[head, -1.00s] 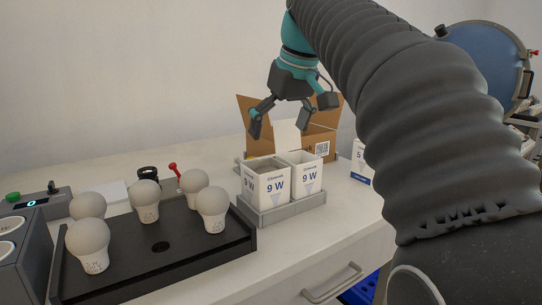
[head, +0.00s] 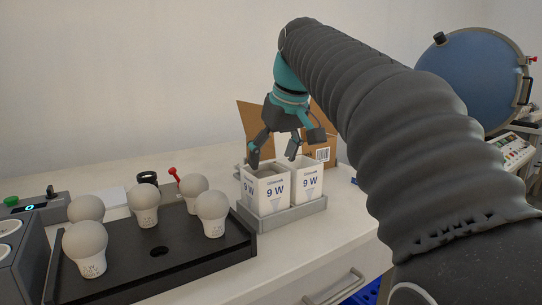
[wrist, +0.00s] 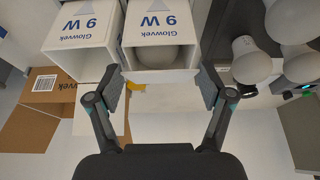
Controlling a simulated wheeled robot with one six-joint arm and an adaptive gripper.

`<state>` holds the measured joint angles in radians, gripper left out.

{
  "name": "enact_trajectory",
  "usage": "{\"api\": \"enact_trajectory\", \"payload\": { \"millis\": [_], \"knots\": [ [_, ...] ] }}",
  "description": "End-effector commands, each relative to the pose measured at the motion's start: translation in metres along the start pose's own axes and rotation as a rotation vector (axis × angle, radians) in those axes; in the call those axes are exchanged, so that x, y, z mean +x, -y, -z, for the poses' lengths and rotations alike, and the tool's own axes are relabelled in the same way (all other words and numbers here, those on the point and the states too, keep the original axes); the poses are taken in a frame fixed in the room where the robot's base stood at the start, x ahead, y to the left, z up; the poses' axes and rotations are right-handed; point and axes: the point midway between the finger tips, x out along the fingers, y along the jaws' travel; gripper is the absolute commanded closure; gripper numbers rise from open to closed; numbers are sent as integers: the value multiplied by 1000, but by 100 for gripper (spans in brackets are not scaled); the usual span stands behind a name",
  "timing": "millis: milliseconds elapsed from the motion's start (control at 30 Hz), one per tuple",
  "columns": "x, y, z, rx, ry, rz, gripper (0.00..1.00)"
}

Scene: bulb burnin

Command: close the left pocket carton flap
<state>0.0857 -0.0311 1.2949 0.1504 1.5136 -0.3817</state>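A pale flap (wrist: 160,75) shows at the opening's near edge, between my fingertips. My gripper (head: 274,157) is open and empty, just above and behind the carton's top; the wrist view shows its fingers spread (wrist: 165,85). I cannot tell whether a finger touches the flap.
A second 9 W carton (head: 307,180) stands close on the right. A brown cardboard box (head: 322,141) is behind. A black tray (head: 190,253) with several bulbs lies left, and a red-tipped lever (head: 173,171) stands behind it. The counter's front right is clear.

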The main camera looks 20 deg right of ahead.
Motion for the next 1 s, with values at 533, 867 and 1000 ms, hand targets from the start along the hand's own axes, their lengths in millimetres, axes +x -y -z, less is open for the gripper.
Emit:
{"api": "enact_trajectory", "payload": {
  "millis": [533, 867, 1000],
  "knots": [
    [10, 0, -9, 1, -110, 0, 83],
    [7, 0, -8, 0, -128, 0, 83],
    [7, 0, -8, 0, -129, 0, 0]
  ]
}}
